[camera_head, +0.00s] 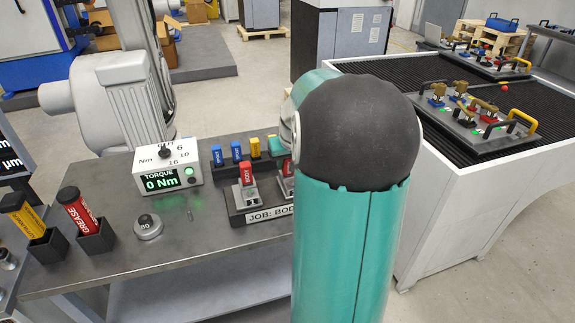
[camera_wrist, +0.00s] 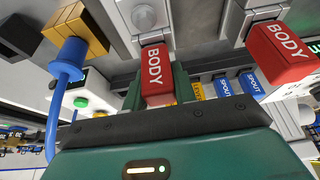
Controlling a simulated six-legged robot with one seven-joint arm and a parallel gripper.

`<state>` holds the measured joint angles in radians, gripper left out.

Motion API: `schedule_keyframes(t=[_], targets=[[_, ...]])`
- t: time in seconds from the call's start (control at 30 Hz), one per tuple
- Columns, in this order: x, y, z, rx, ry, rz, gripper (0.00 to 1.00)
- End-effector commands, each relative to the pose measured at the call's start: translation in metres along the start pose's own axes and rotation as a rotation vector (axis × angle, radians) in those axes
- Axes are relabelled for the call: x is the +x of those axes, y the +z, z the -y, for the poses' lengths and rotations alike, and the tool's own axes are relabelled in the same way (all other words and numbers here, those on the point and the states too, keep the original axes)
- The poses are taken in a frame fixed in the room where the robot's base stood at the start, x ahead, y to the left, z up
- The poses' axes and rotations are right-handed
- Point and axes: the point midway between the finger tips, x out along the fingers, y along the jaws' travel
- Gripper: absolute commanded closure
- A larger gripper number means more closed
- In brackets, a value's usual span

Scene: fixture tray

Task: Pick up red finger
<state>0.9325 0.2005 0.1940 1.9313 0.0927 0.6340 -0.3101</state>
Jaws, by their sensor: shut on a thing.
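A red finger lettered BODY (camera_wrist: 153,72) is between the teal jaws of my gripper (camera_wrist: 157,88) in the wrist view. The jaws are shut on it, one on each side. Its far end meets a grey metal block with a round bolt; I cannot tell whether it is seated there or clear. A second red BODY finger (camera_wrist: 283,53) stands apart to the right. In the head view one red finger (camera_head: 246,174) stands in a fixture tray (camera_head: 237,217) and another (camera_head: 287,168) shows partly beside my arm. My arm hides the gripper there.
Blue SPOUT fingers (camera_wrist: 223,86) and a yellow finger (camera_wrist: 197,92) stand close by. A torque box (camera_head: 167,172), round grey knob (camera_head: 148,226) and grease tube holder (camera_head: 95,237) are on the bench. A white table (camera_head: 460,165) with fixtures stands right.

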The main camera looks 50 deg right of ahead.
Motion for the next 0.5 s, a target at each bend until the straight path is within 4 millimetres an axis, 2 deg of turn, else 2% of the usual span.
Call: schedule_keyframes(t=[0.27,0.37,0.5], targets=[[-0.015,-0.007,0.000,-0.001,0.001,-0.003,0.99],[-0.029,-0.013,0.000,-0.001,0.001,-0.005,0.99],[-0.053,-0.007,0.010,-0.002,0.001,-0.004,0.99]])
